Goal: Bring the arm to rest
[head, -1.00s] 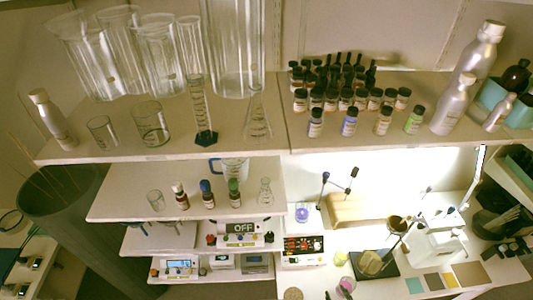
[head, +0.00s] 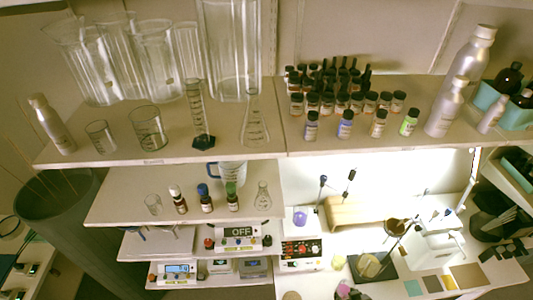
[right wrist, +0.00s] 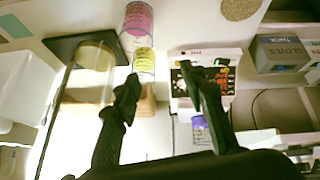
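My right gripper (right wrist: 160,84) shows large and dark in the right wrist view. Its two fingers stand apart with nothing between them, so it is open and empty. The bench lies beyond the fingers, upside down in this view. In the head view I cannot clearly make out my right gripper; the arm does not show plainly there. My left gripper is in neither view.
In the right wrist view a pink beaker (right wrist: 138,20), a yellow beaker (right wrist: 143,62) and a hotplate's control panel (right wrist: 218,78) lie beyond the fingers. In the head view, bottles (head: 345,124) and glassware (head: 147,128) crowd the upper shelf (head: 230,148).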

